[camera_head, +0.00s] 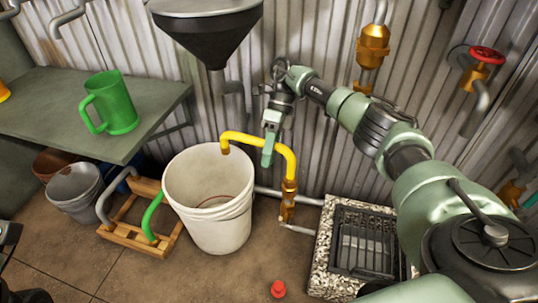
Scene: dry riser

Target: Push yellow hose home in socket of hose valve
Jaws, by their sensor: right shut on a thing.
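The yellow hose (283,149) is a bent tube. Its left end hangs over the white bucket, and its right end points down to the top of the brass hose valve (288,200). The hose end meets the valve top; I cannot tell how deep it sits in the socket. My right gripper (268,150) comes down from above and is shut on the hose's upper run, left of its right-hand bend. Its fingers hide a part of the hose.
The white bucket (214,226) stands left of the valve. A wooden frame (121,236) with a green hose (150,216) lies further left. A grated drain (322,262) is to the right, and a red cap (278,289) lies on the floor. A dark funnel (208,40) hangs above.

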